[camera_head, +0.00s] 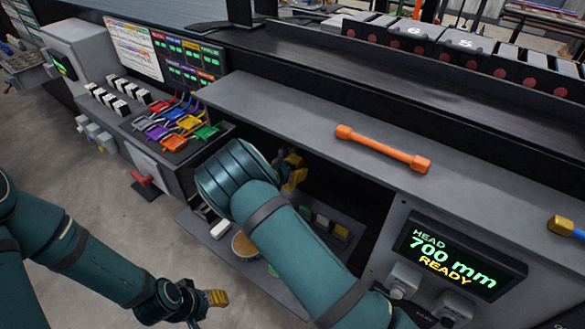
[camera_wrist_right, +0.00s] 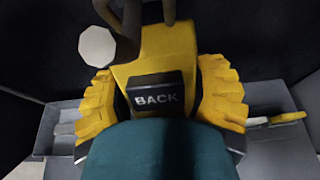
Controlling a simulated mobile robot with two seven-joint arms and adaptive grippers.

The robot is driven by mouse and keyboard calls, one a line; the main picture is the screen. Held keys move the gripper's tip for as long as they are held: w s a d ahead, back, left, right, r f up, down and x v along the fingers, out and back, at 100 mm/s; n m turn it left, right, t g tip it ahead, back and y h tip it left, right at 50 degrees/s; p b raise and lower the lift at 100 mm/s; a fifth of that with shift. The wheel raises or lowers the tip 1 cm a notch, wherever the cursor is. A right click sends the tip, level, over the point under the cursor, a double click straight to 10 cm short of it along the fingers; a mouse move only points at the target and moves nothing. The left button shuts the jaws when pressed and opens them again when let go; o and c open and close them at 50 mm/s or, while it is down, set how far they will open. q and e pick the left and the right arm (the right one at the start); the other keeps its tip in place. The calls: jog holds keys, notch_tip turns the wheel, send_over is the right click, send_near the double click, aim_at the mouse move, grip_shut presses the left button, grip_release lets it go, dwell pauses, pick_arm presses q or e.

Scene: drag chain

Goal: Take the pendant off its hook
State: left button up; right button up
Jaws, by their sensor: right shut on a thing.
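The pendant (camera_wrist_right: 152,58) is a yellow block with a dark panel reading BACK, seen close up in the right wrist view. My right gripper (camera_wrist_right: 160,98) is shut on it, with a yellow finger on each side. A dark grey loop or hook (camera_wrist_right: 130,22) meets the pendant's top edge; how they join is cut off by the frame. In the head view my right gripper (camera_head: 291,170) reaches into the dark recess under the grey counter, and my arm hides most of it. My left gripper (camera_head: 217,298) is low at the left, over the floor; its opening is unclear.
An orange bar (camera_head: 383,149) lies on the grey counter (camera_head: 290,110) above the recess. A lower shelf (camera_head: 205,235) holds small items. A panel of coloured connectors (camera_head: 180,125) is at left, and a display reading 700 mm READY (camera_head: 450,260) is at right.

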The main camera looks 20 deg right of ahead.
aim_at(288, 164)
jog(key=shift+s+a+r, duration=0.15)
jog(key=shift+s+a, duration=0.15)
jog(key=shift+a, duration=0.1)
jog(key=shift+s+a, duration=0.2)
jog(key=shift+a, duration=0.05)
jog(key=shift+s+a+r, duration=0.1)
jog(key=shift+s+a, duration=0.05)
jog(key=shift+r+p, duration=0.25)
jog(key=shift+p, duration=0.1)
jog(key=shift+r, duration=0.35)
jog(key=shift+r+p, duration=0.3)
jog(key=shift+p, duration=0.05)
jog(key=shift+a, duration=0.1)
